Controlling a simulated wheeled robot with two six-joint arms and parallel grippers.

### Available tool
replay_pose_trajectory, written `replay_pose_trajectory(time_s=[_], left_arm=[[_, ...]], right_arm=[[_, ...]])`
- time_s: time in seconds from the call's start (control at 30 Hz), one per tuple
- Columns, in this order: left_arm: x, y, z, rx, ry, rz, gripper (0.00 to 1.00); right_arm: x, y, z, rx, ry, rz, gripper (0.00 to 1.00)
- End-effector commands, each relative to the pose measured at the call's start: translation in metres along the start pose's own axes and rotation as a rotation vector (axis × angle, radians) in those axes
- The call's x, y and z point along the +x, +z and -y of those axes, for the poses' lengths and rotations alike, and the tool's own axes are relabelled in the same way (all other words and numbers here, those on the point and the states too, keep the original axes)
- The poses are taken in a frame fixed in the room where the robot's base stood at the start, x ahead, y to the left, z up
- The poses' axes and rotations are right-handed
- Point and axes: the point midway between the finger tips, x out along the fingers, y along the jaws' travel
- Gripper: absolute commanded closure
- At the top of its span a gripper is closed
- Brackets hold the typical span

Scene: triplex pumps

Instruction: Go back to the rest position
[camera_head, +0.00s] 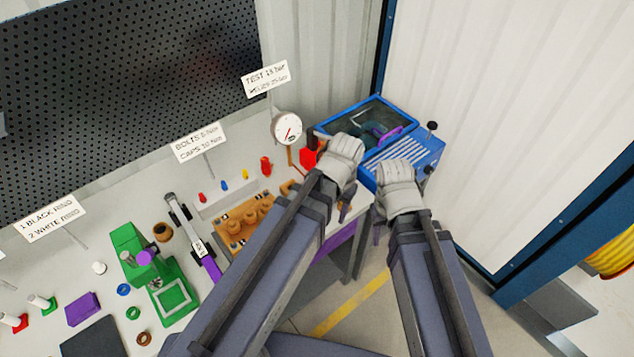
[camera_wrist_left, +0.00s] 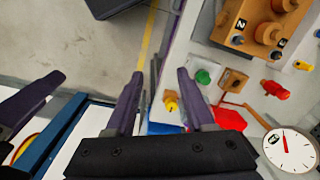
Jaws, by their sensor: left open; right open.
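My left gripper (camera_head: 345,208) hangs under its pale wrist housing, at the front right end of the bench. In the left wrist view its two purple-grey fingers (camera_wrist_left: 160,85) stand apart with nothing between them, over the bench edge. A small brown block with a yellow knob (camera_wrist_left: 171,103) shows below, between and beyond the fingers; I see no contact. My right gripper (camera_head: 378,230) is beside the left one, below the blue machine's front, mostly hidden by its own wrist; nothing shows held in it.
The blue tank machine (camera_head: 410,150) is close beyond both wrists. A round gauge (camera_head: 287,128), red parts (camera_head: 308,158) and a wooden block (camera_head: 240,222) stand left of my left wrist. A green press (camera_head: 150,265) is further left. Floor with a yellow line (camera_head: 350,303) is free between the arms.

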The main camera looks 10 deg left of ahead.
Motion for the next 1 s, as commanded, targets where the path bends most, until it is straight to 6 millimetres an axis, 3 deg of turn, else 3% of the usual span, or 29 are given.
replay_pose_trajectory(time_s=[0.03, 0.17, 0.53, 0.67, 0.9, 1.0], left_arm=[[0.000, 0.018, -0.014, 0.020, -0.010, 0.003, 0.46], [-0.001, 0.034, -0.030, 0.037, -0.029, 0.009, 0.46], [0.001, 0.035, -0.033, 0.037, -0.032, 0.011, 0.46], [0.016, 0.034, -0.034, 0.038, -0.032, 0.011, 0.46], [0.060, 0.032, -0.037, 0.040, -0.033, 0.010, 0.46], [0.062, 0.032, -0.037, 0.041, -0.033, 0.010, 0.46]], right_arm=[[0.000, 0.000, 0.000, 0.000, 0.000, 0.000, 0.50], [0.000, 0.000, 0.000, 0.000, 0.000, 0.000, 0.50], [0.002, 0.000, 0.000, 0.000, 0.000, 0.000, 0.50], [0.017, -0.001, 0.002, -0.001, 0.000, 0.000, 0.50], [0.061, -0.004, 0.006, -0.003, 0.001, 0.000, 0.50], [0.064, -0.004, 0.006, -0.004, 0.001, 0.000, 0.50]])
